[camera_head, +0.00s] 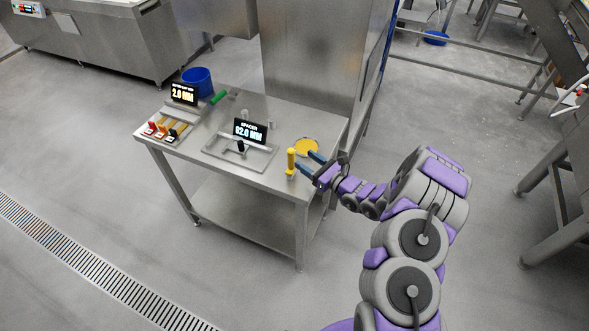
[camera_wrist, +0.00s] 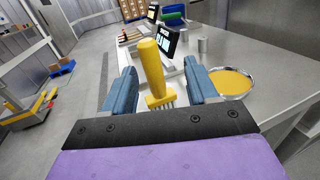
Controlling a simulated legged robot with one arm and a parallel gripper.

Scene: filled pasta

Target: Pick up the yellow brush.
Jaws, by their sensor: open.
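The yellow brush (camera_head: 291,162) stands upright, handle up, near the front right edge of the steel table. In the wrist view the brush (camera_wrist: 151,66) shows its thick yellow handle, with its head and pale bristles low between the fingers. My gripper (camera_head: 303,161) reaches in from the right with its two blue fingers at the brush. In the wrist view my gripper (camera_wrist: 161,84) is open, one finger on each side of the brush, with gaps between fingers and handle. The bottom of the bristles is partly hidden by my gripper.
A round dish with yellow contents (camera_head: 306,146) sits just behind my gripper, close to the right finger in the wrist view. A spacer display (camera_head: 250,131) and a second display (camera_head: 184,94) stand further left. A blue bucket (camera_head: 197,81) is at the back left.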

